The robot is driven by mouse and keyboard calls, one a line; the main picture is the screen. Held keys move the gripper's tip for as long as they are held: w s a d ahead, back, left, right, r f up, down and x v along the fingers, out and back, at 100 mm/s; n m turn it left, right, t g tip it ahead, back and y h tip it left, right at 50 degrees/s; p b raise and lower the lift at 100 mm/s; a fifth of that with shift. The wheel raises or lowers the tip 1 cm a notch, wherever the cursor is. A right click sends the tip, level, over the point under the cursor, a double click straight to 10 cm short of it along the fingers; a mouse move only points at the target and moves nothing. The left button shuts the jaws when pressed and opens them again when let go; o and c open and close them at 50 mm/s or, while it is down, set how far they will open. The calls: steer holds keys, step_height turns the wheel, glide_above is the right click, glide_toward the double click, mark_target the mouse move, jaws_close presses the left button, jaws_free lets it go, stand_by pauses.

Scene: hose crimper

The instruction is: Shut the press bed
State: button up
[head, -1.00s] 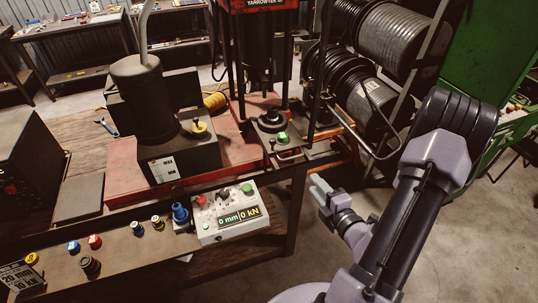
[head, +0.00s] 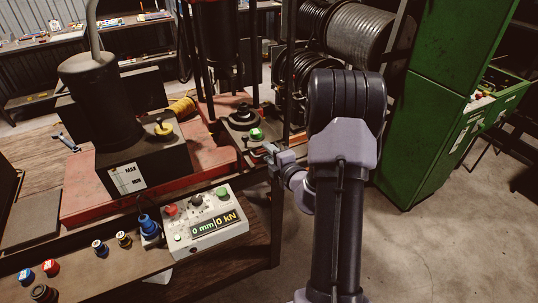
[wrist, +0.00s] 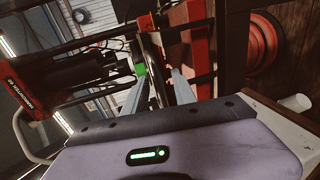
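The press (head: 213,40) stands at the back of the bench on dark upright posts. Its bed (head: 232,132) sits low between the posts, with a round black die part (head: 242,117) on it. A green knob (head: 256,133) is at the bed's front right. My gripper (head: 271,152) is just right of the knob, at the bench's right edge. In the wrist view my gripper's two fingers (wrist: 159,78) are apart, with a curved metal bar passing behind or between them. The green knob (wrist: 141,69) shows by the left fingertip. I cannot tell whether anything touches.
A control box (head: 206,218) with "0 mm 0 kN" stands on the bench's front shelf, beside a blue plug (head: 149,226). A black pump unit (head: 148,158) is on the red plate left. Hose reels (head: 355,40) are behind my arm. A green cabinet (head: 435,100) stands right; floor there is clear.

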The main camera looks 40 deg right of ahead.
jaws_close()
stand_by(1.4)
